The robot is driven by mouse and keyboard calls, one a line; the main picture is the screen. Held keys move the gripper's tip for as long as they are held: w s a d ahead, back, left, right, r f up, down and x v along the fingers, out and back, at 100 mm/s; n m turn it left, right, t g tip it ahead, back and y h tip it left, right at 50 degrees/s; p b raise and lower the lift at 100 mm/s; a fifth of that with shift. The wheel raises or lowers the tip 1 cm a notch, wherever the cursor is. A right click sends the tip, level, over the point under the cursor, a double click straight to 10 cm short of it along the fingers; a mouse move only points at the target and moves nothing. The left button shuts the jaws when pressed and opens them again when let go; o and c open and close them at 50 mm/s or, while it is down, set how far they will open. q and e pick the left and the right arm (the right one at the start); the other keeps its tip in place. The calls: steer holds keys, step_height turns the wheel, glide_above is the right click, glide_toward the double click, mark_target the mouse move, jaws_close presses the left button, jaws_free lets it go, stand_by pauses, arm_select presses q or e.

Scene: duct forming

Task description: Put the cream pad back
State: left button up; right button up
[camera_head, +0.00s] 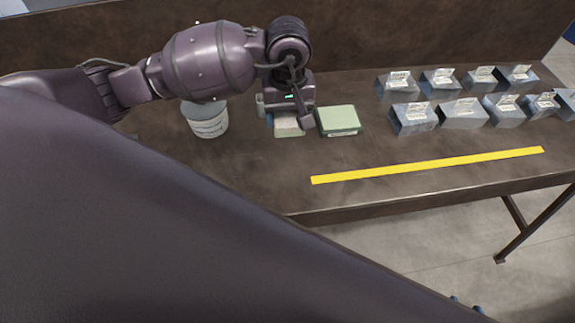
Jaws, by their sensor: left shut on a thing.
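The cream pad (289,128) is at the back middle of the brown workbench, between a white tub and a green pad. My left gripper (286,113) comes down over it from above and is shut on it. The fingers and wrist hide the pad's far part. I cannot tell whether the pad touches the bench or is held just above it. My right gripper is not in view.
The green pad (338,120) lies close at the right of the cream pad. The white tub (207,120) stands at the left. Several labelled grey metal pieces (413,118) fill the right. A yellow strip (430,165) lies along the front; bare bench lies around it.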

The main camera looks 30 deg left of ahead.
arm_select(q)
steer(key=shift+s+r, duration=0.1)
steer(key=shift+r, duration=0.1)
glide_above(287, 171)
step_height(287, 171, down, 16)
steer(key=shift+r, duration=0.25)
step_height(287, 171, down, 3)
steer(key=shift+f, duration=0.55)
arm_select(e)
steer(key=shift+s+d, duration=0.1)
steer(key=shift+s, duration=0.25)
arm_select(q)
steer(key=shift+f, duration=0.1)
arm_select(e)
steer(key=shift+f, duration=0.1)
arm_select(q)
steer(key=o, duration=1)
steer(key=shift+c, duration=0.2)
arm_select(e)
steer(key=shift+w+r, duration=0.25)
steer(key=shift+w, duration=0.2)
